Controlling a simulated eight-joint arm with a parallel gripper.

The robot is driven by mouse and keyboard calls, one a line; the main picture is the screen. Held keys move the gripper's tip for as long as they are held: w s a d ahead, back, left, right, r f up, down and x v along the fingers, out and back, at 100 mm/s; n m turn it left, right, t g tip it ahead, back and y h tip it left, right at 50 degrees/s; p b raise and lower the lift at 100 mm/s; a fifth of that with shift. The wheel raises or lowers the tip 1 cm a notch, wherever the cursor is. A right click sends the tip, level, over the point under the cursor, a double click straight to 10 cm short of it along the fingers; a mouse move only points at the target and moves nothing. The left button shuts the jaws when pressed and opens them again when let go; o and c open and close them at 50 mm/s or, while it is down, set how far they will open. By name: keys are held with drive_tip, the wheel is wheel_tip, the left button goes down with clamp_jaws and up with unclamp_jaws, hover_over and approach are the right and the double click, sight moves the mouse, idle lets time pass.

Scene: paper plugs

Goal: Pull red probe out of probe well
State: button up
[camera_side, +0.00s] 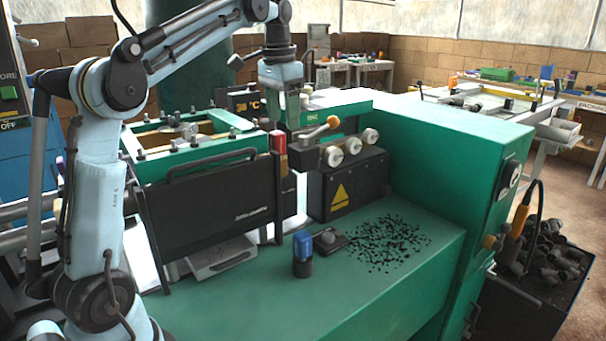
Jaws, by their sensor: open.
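The red probe (278,141) is a small red block standing upright at the right end of the black front panel (215,185) of the machine. Its lower part sits in a dark narrow holder, which looks like the probe well (279,168). My gripper (293,124) points down just above and to the right of the red probe, in front of the machine's rear. It is open, and I see nothing between its fingers. In this single view I cannot tell how far in depth it is from the probe.
A lever with an orange knob (333,121) and several white round knobs (352,146) stand close right of the gripper. A blue-capped probe (302,254) stands on the green bench (330,300). Black granules (388,240) are scattered beside it. The bench front is clear.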

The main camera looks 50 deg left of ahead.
sight(275, 133)
drive_tip(key=a+g, duration=0.1)
drive_tip(key=a, duration=0.2)
drive_tip(key=shift+a+r, duration=0.1)
drive_tip(key=shift+f, duration=3.7)
drive_tip(key=shift+c, duration=0.3)
clamp_jaws()
